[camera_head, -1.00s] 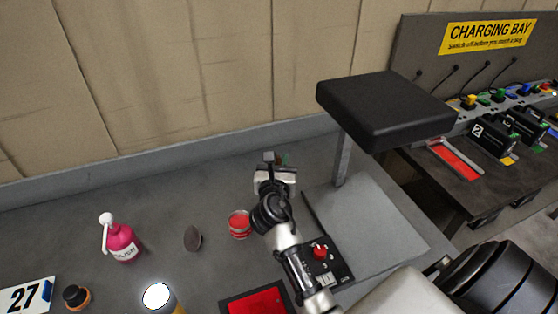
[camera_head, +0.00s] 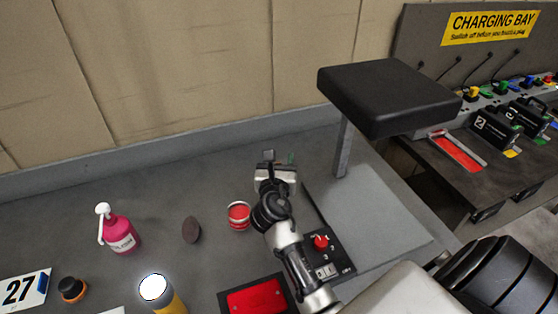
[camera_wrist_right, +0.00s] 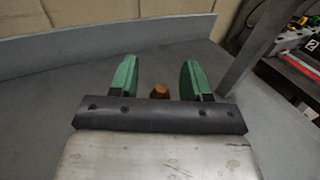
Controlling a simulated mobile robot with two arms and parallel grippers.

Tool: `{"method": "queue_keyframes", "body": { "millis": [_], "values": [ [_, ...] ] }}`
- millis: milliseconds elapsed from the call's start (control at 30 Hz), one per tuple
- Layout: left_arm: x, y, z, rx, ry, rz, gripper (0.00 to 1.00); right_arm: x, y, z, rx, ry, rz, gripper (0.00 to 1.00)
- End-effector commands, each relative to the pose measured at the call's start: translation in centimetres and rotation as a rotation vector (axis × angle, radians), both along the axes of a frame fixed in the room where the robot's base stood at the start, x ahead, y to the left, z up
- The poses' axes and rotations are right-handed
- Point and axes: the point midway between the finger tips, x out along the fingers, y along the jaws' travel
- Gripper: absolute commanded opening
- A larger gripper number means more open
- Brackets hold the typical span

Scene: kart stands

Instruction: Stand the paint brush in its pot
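My right gripper (camera_head: 275,162) reaches over the grey bench near the wall, left of the black-topped stand. In the right wrist view its two green fingers (camera_wrist_right: 157,80) are apart. A small orange-brown object (camera_wrist_right: 160,91) shows between them, with a gap on each side. It may be the brush or part of it; its lower part is hidden behind the gripper body. A round red tin (camera_head: 239,215), possibly the pot, stands on the bench left of my right forearm. No brush is clear in the head view. My left gripper is out of view.
The stand's black pad (camera_head: 388,95) overhangs close to the right of my gripper. A switch box (camera_head: 325,250) lies beside my forearm. A pink bottle (camera_head: 120,236), a dark oval object (camera_head: 191,229), a yellow canister (camera_head: 163,295) and a red tray (camera_head: 256,301) are leftward.

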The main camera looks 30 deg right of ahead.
Motion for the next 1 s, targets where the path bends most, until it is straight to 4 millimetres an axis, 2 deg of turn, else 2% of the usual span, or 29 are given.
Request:
{"method": "queue_keyframes", "body": {
  "millis": [267, 367, 700, 1000],
  "values": [
    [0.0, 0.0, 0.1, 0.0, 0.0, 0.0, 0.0, -0.3, 0.3, 0.0, 0.001, 0.001, 0.001, 0.47],
    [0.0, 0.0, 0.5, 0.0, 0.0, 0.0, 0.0, -1.3, 1.1, 0.0, 0.0, 0.003, 0.001, 0.47],
    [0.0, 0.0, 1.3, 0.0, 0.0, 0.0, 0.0, -6.4, 5.4, 0.0, 0.003, 0.003, 0.0, 0.47],
    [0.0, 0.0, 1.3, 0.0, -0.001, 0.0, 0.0, -8.2, 7.0, 0.1, 0.001, 0.0, 0.0, 0.47]
  ]
}}
